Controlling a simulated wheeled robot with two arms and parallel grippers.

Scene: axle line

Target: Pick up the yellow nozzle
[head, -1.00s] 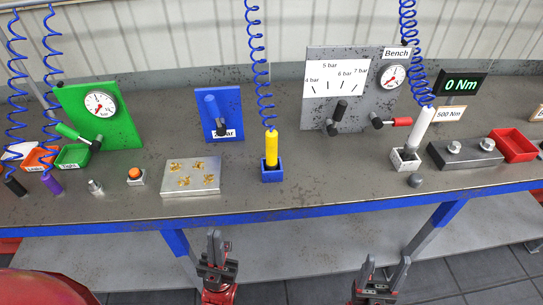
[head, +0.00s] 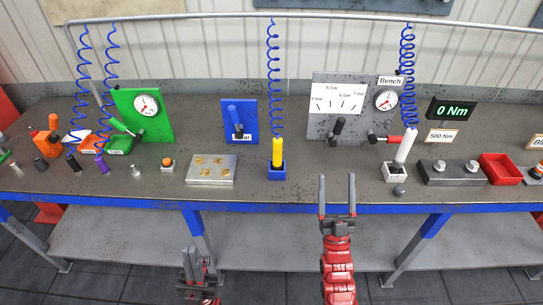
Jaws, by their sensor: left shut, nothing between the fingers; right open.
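The yellow nozzle (head: 278,152) stands upright in a small blue holder (head: 277,172) near the front of the bench, hanging on a coiled blue hose (head: 273,75). My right gripper (head: 337,183) is open and empty, pointing at the bench's front edge, to the right of the nozzle and apart from it. My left gripper (head: 190,254) is shut and empty, low in front of the bench, below and left of the nozzle.
A white nozzle (head: 405,146) stands in a white holder (head: 394,170) to the right. A metal plate (head: 211,178) lies left of the blue holder. Bench surface between the holders is clear.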

